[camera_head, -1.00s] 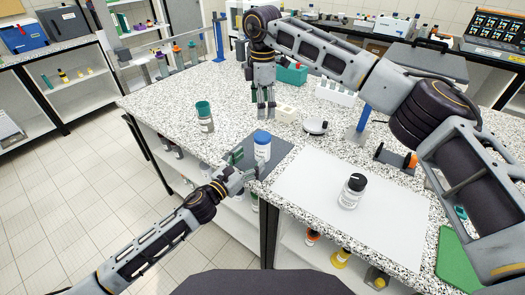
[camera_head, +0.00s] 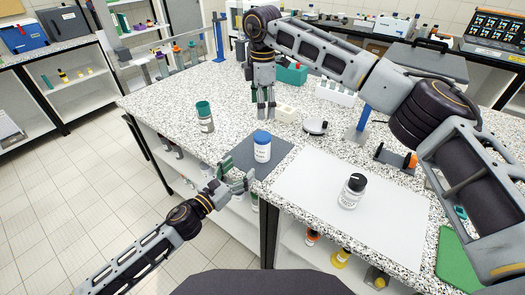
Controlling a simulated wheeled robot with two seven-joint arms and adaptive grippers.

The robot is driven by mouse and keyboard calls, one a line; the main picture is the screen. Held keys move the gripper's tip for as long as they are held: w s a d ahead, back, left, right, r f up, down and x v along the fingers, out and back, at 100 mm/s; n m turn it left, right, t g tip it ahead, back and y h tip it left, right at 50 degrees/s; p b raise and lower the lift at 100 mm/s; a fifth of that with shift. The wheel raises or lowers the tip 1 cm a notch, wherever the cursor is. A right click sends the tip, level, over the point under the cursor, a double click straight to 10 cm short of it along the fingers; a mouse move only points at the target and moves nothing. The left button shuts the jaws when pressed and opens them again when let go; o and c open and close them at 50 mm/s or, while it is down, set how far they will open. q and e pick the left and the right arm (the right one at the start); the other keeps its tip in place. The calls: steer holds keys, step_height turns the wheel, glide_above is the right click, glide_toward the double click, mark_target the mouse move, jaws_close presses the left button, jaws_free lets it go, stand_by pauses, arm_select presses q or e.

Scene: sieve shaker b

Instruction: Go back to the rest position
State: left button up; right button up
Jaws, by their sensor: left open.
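My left gripper (camera_head: 237,179) is open and empty at the front edge of the table, just in front of the dark grey mat (camera_head: 277,156). It is apart from the white jar with a blue lid (camera_head: 262,150), which stands upright on that mat. My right arm comes in from the right and reaches across the table. My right gripper (camera_head: 264,108) points down over the back of the table; its fingers show small, and I cannot tell whether they are open or shut.
A clear jar with a black lid (camera_head: 352,192) stands on the white sheet (camera_head: 330,222). A green-lidded jar (camera_head: 205,116) stands at the left of the speckled table. A white rack (camera_head: 336,92), a green box (camera_head: 291,74) and a green mat (camera_head: 460,259) also lie there. Floor is clear at left.

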stand_by(0.5)
arm_select(q)
step_height(320, 180, up, 9)
steer(key=p, duration=0.9)
arm_select(e)
step_height(320, 180, up, 9)
steer(key=shift+r, duration=0.15)
arm_select(q)
steer(key=shift+r+p, duration=0.6)
arm_select(e)
steer(key=shift+r, duration=0.5)
